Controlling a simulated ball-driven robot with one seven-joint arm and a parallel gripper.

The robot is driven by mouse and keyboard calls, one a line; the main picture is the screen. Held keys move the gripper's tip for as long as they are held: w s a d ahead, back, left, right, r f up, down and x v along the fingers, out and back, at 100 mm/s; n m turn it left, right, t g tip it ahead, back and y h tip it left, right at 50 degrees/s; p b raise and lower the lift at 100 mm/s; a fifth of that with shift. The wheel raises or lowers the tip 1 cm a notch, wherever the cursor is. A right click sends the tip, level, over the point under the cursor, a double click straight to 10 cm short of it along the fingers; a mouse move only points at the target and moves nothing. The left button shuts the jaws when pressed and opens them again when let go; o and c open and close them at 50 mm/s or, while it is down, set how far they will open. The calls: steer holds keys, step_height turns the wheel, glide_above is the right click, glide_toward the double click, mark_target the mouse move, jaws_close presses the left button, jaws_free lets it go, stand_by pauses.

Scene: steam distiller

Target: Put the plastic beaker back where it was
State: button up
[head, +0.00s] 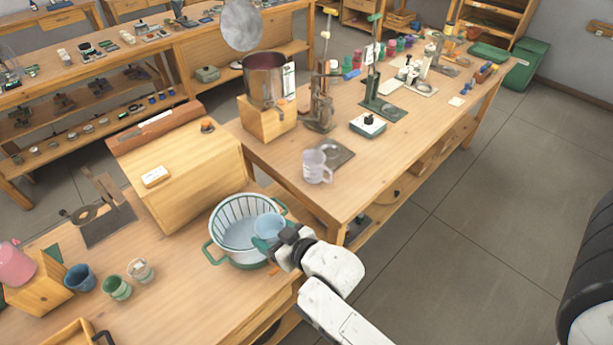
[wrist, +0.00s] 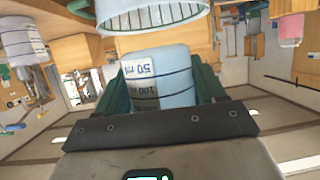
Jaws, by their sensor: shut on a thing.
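My gripper (head: 274,242) is shut on a light blue plastic beaker (head: 268,226). In the head view the beaker overlaps the right side of a white slatted basket (head: 226,252) with green handles. The basket's rim also shows at the top of the wrist view (wrist: 150,20). I cannot tell whether the beaker touches the basket.
A clear jug (head: 316,167) stands on the right bench (head: 285,160) near a dark plate. A wooden box (head: 185,178) stands behind the basket. Small cups (head: 117,287) stand at the left. The bench surface (head: 190,290) left of the basket is partly clear.

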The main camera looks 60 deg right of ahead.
steer(key=a+f+n+y, duration=0.1)
steer(key=a+f, duration=0.2)
steer(key=a, duration=0.3)
steer(key=w+a+f+n+y, duration=0.1)
steer(key=a+f, duration=0.2)
steer(key=a, duration=0.3)
steer(key=shift+a+y, duration=0.25)
steer(key=shift+y, duration=0.05)
steer(key=shift+w, duration=0.15)
